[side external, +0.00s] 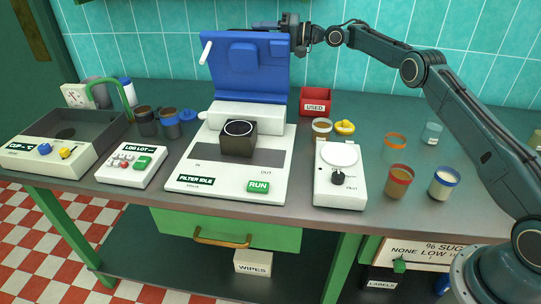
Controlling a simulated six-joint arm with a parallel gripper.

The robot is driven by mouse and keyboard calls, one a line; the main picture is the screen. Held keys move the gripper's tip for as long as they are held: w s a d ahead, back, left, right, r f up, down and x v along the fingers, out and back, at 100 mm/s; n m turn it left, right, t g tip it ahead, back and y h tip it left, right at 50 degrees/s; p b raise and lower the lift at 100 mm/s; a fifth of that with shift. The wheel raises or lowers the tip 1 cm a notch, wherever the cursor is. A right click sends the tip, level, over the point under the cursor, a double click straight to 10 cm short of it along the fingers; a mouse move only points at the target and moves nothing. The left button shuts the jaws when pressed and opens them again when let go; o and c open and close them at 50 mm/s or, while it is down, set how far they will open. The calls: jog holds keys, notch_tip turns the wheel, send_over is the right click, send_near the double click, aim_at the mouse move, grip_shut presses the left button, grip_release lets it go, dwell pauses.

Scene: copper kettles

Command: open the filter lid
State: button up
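The filter machine (225,185) is a white unit with a sign reading FILTER IDLE and a green RUN button (258,187). Its blue lid (245,65) stands raised, roughly upright, behind the white housing. A white handle (206,52) sticks out at the lid's upper left. A dark square block with a pale ring on top (238,138) sits in the middle of the machine. My gripper (268,25) is at the lid's top right edge, pointing left. Its fingers are small and dark there, and I cannot tell whether they touch the lid or are apart.
A white dial unit (340,185) stands right of the machine, with cups beyond it. A red USED bin (316,101) is at the back. Left are the LOG LOT box (132,165), dark cups (146,121) and a grey tray unit (68,137). My arm spans the right side.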

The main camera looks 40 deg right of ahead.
jog(key=v, duration=1.3)
jog(key=shift+a+r, duration=0.1)
dwell(0.3)
jog(key=s+a+r+n+g+h, duration=0.1)
jog(key=s+a+r+g+h, duration=0.15)
jog(key=s+a+h, duration=0.6)
jog(key=s+a+r+n+g+h, duration=0.1)
jog(key=s+a+r+n+g, duration=0.2)
jog(key=s, duration=1.1)
jog(key=s+f+g+h, duration=0.1)
jog(key=s+f, duration=0.2)
jog(key=s, duration=1)
jog(key=s+d+f+m+h, duration=0.1)
jog(key=s+f, duration=0.3)
jog(key=s, duration=0.9)
jog(key=shift+d+f+g+h, duration=0.25)
jog(key=shift+g+h, duration=0.1)
jog(key=shift+h, duration=0.3)
